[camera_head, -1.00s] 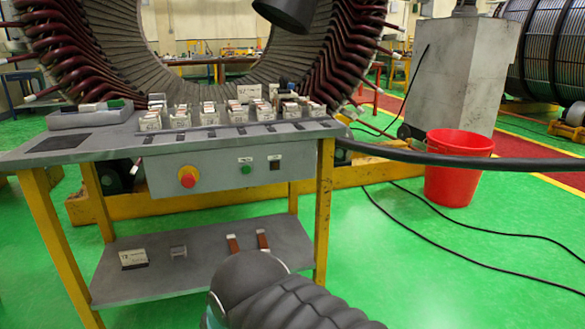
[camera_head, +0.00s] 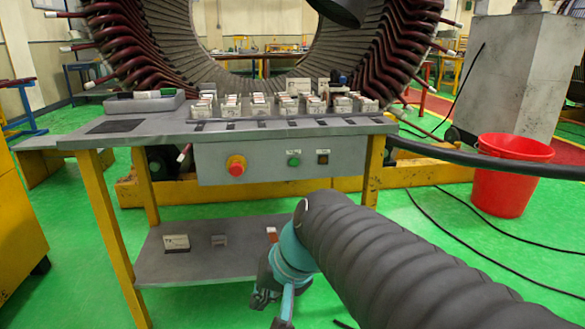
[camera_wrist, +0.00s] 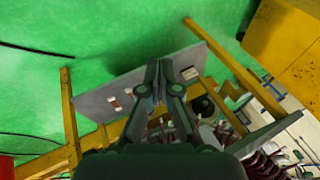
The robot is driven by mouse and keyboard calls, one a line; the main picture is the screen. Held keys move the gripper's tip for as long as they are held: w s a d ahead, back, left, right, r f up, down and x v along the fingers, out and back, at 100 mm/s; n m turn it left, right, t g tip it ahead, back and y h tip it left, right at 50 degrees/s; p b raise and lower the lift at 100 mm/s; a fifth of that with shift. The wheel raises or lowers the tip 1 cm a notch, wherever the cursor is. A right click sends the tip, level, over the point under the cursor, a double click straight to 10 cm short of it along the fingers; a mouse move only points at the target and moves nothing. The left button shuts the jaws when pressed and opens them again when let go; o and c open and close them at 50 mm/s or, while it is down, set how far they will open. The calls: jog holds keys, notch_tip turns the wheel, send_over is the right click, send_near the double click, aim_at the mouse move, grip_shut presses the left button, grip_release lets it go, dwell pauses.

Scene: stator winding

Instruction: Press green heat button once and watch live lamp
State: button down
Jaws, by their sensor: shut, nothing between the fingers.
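A green button (camera_head: 294,162) sits on the grey control box (camera_head: 215,164) under the table top, beneath a small label. To its right is a small square lamp (camera_head: 322,159), dark brown and apparently unlit. A red emergency knob on a yellow base (camera_head: 237,166) is to the left. In the wrist view my gripper (camera_wrist: 160,68) is shut and empty, with the lower shelf behind it. In the head view my arm reaches low in front of the table, below and apart from the button; the fingertips are not clear there. The wrist view does not clearly show the button.
The table top (camera_head: 128,145) holds several boxes of small parts and a grey tray. The lower shelf (camera_head: 200,262) carries a label card (camera_head: 176,243) and small blocks. A large stator ring stands behind. A red bucket (camera_head: 505,180) and a thick black cable are at the right.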

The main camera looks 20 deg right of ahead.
aim_at(294, 162)
jog(key=w+d+r+m+t+y+b, duration=0.1)
jog(key=w+d+m+t+y, duration=0.1)
jog(key=w+m, duration=0.35)
jog(key=w+d+r+m+t+y+b, duration=0.1)
jog(key=w+d+m+y, duration=0.15)
jog(key=w, duration=0.65)
jog(key=w+d+r+m+t+b, duration=0.1)
jog(key=w+d+m+t, duration=0.2)
jog(key=d, duration=0.5)
jog(key=w+d+r+m+t+b, duration=0.1)
jog(key=w+d+m+t, duration=0.3)
jog(key=w+d, duration=0.4)
jog(key=shift+w+d+r+m+y, duration=0.15)
jog(key=shift+d+r+m+y, duration=0.2)
jog(key=shift+r, duration=0.4)
jog(key=shift+w, duration=0.1)
jog(key=shift+w+d+p, duration=0.35)
jog(key=shift+w+p, duration=0.15)
jog(key=shift+w, duration=0.9)
jog(key=shift+w+d+p, duration=0.4)
jog(key=shift+w+p, duration=0.05)
jog(key=shift+w, duration=0.9)
jog(key=shift+w+d+p, duration=0.35)
jog(key=shift+w+p, duration=0.15)
jog(key=shift+w, duration=0.9)
jog(key=shift+w, duration=0.2)
